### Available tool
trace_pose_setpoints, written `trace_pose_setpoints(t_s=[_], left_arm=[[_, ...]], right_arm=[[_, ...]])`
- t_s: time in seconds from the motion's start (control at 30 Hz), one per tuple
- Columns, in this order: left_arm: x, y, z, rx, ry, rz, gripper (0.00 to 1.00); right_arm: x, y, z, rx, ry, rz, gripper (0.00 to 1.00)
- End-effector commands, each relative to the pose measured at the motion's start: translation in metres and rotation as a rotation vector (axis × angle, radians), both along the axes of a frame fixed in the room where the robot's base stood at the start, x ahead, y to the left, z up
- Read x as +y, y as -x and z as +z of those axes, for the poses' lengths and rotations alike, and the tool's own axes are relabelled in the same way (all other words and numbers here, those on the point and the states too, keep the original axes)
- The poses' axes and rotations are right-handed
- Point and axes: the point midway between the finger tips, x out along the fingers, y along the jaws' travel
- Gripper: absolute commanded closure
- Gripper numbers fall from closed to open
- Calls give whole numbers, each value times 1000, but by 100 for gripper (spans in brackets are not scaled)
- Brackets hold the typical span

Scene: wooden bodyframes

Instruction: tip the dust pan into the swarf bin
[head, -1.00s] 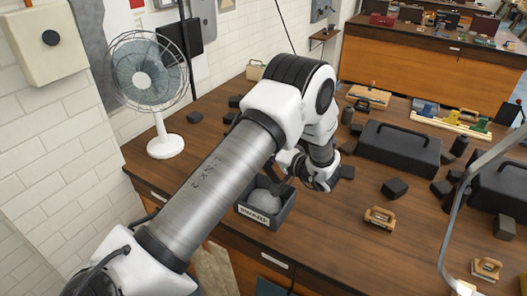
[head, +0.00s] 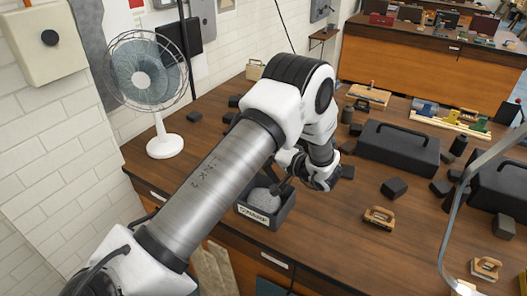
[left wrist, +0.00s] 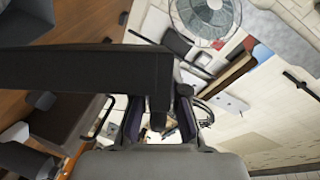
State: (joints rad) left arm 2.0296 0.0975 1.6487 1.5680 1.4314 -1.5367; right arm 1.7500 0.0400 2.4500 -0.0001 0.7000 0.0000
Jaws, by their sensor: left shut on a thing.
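The swarf bin (head: 279,217) is a small dark grey open box with a white label, at the front edge of the wooden bench in the head view. A grey speckled rounded heap (head: 262,200) shows inside its rim. My left gripper (head: 288,183) is just above the bin's far right side, partly hidden by my own arm. In the left wrist view my left gripper (left wrist: 158,122) is shut on the dark dust pan (left wrist: 80,80), which extends to the left across the picture. In the head view only a dark piece shows by the fingers. My right gripper is not in view.
A white fan (head: 165,145) stands at the bench's left end. A black toolbox (head: 399,150), dark blocks (head: 394,188) and a small wooden piece (head: 380,217) lie to the right. The bench (head: 330,235) is clear just right of the bin.

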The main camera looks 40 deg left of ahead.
Motion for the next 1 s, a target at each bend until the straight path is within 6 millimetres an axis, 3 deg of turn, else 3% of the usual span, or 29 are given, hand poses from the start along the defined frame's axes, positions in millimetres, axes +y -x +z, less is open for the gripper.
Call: trace_pose_setpoints(t_s=[0.4,0.57,0.7,0.83,1.0], left_arm=[[0,0,0,-8,2,0,100],[-1,-2,-7,-137,52,2,100],[4,20,-19,-279,107,-9,100],[9,43,-14,-404,153,-12,100],[14,47,-8,-542,197,-3,100]], right_arm=[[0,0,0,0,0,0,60],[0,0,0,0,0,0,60],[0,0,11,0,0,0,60],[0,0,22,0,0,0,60],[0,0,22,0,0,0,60]])
